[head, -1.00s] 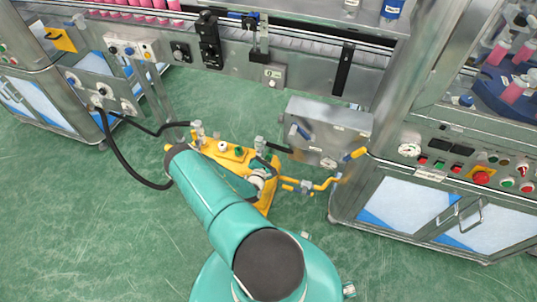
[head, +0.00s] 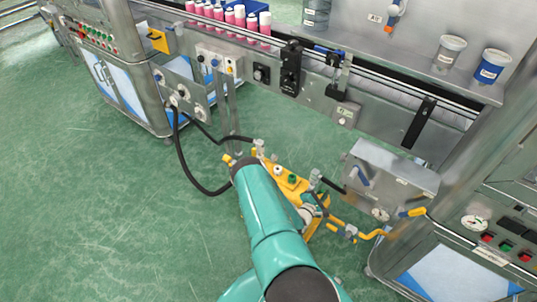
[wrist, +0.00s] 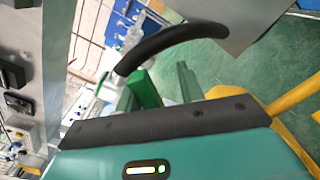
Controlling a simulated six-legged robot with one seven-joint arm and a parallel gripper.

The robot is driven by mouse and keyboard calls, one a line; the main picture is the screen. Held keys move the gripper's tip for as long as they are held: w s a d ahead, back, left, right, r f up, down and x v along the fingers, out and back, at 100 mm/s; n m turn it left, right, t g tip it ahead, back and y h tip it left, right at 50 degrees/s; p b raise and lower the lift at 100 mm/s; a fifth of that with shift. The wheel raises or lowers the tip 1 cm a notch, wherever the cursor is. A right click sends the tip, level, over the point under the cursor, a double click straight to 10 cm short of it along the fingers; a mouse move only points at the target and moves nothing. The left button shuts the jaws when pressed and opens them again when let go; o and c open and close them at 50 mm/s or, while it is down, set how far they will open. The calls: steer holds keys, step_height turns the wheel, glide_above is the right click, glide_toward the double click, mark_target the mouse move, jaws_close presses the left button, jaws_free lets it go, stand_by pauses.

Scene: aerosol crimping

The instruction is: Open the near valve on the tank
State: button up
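The yellow tank unit (head: 293,187) sits on the green floor in the head view, partly hidden behind my teal arm. Grey valve fittings (head: 315,178) stand on its right end, with another fitting (head: 259,149) at its far left end. A yellow pipe with a small valve (head: 351,232) leaves its right side. My gripper (wrist: 168,85) shows two green fingers apart in the wrist view, with nothing seen between them. A black curved hose (wrist: 165,45) crosses just beyond the fingers; contact cannot be told. In the head view the gripper is mostly hidden by my arm.
A black hose (head: 184,172) runs from the left panel to the tank. The conveyor (head: 345,85) lies behind, a cabinet (head: 450,268) at right. Floor at left is open.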

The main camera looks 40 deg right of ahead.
steer(key=s+f+m, duration=0.1)
steer(key=m, duration=0.1)
steer(key=f+m, duration=0.2)
steer(key=m, duration=0.1)
steer(key=s+f+m, duration=0.1)
steer(key=m, duration=0.1)
steer(key=shift+s+d+f+m, duration=0.2)
steer(key=shift+s+f+m, duration=0.1)
steer(key=shift+f, duration=0.1)
steer(key=shift+a+f+m, duration=0.15)
steer(key=shift+f+m, duration=0.45)
steer(key=shift+m, duration=0.2)
steer(key=s+a, duration=0.2)
steer(key=a, duration=1.2)
steer(key=w+d+r+m+t+y, duration=0.1)
steer(key=w+d+r+y, duration=0.2)
steer(key=w, duration=0.5)
steer(key=w+d+r+m+t, duration=0.1)
steer(key=w+d+r, duration=0.1)
steer(key=w+r, duration=0.5)
steer(key=w+a+r+m+t+y, duration=0.1)
steer(key=w+a+r+t+y, duration=0.1)
steer(key=w+r, duration=0.9)
steer(key=w+a+y, duration=0.1)
steer(key=w, duration=0.2)
steer(key=shift+w+r+t+y, duration=0.2)
steer(key=shift+r+t+y, duration=0.1)
steer(key=shift+a, duration=0.1)
steer(key=shift+c, duration=0.3)
